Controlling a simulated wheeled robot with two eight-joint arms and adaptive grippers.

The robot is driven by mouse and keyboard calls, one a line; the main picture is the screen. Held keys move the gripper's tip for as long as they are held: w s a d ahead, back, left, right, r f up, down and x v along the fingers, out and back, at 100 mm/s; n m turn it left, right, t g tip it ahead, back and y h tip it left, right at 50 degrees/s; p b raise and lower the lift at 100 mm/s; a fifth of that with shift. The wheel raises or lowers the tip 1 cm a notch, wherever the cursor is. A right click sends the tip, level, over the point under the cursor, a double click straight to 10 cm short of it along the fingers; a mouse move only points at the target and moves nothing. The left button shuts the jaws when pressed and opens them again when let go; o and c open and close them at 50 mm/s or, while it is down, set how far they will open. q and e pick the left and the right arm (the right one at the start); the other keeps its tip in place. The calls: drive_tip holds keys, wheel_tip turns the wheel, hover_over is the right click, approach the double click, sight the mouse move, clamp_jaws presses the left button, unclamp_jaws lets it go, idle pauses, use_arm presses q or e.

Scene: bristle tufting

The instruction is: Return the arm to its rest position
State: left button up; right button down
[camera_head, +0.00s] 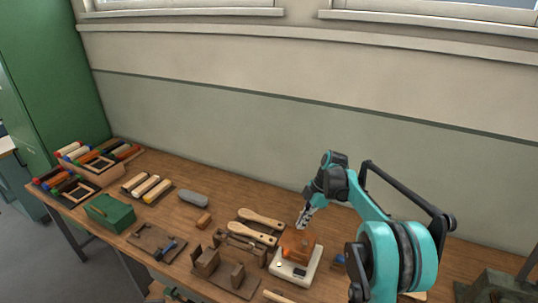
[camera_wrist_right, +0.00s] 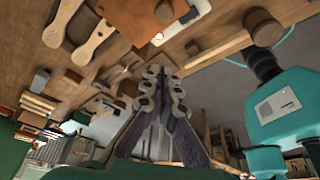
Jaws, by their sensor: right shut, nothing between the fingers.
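My right arm (camera_head: 375,235) is teal and black and reaches over the right part of the workbench (camera_head: 180,200). My right gripper (camera_head: 304,217) points down above an orange-brown block (camera_head: 297,243) on a pale base (camera_head: 296,270). It is shut and empty. In the right wrist view, the gripper (camera_wrist_right: 158,75) shows its closed fingers in the middle, with nothing between them. Whether the fingertips touch anything below cannot be told. My left gripper is not in view.
Two wooden brush handles (camera_head: 250,234) lie left of the gripper. A grey machine (camera_head: 500,288) is at the right corner. A wall (camera_head: 250,120) stands behind the bench.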

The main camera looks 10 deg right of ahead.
drive_tip(key=s+a+r+m+t+h+b, duration=0.1)
drive_tip(key=s+r+m+t+b, duration=0.15)
drive_tip(key=s+m, duration=0.4)
drive_tip(key=s+a+r+m+t+h+b, duration=0.1)
drive_tip(key=s+r+m, duration=0.25)
drive_tip(key=s, duration=0.55)
drive_tip(key=s+f+m+t+h+b, duration=0.1)
drive_tip(key=s+f+m+t, duration=0.1)
drive_tip(key=s, duration=0.5)
drive_tip(key=s+f+m+t+h+b, duration=0.1)
drive_tip(key=s+f+m+t+b, duration=0.1)
drive_tip(key=s+f+m, duration=0.3)
drive_tip(key=shift+s+d+m, duration=0.3)
drive_tip(key=shift+s+m, duration=0.8)
drive_tip(key=shift+s, duration=0.1)
